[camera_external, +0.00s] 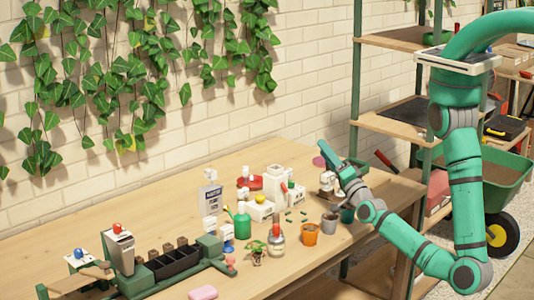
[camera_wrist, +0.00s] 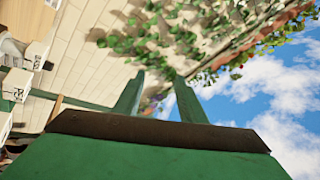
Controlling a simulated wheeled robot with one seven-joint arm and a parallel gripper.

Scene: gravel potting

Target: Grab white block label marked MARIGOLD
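In the wrist view, white blocks with black marks (camera_wrist: 17,84) (camera_wrist: 36,54) show at the left edge, also unreadable. My gripper (camera_external: 328,155) is raised over the right end of the bench, apart from these blocks. In the wrist view its two fingers (camera_wrist: 157,97) are spread with nothing between them.
A terracotta pot (camera_external: 310,234) and a grey pot (camera_external: 330,224) stand close to my arm. Wooden shelves (camera_external: 402,127) rise behind my arm. The bench's back left is clear.

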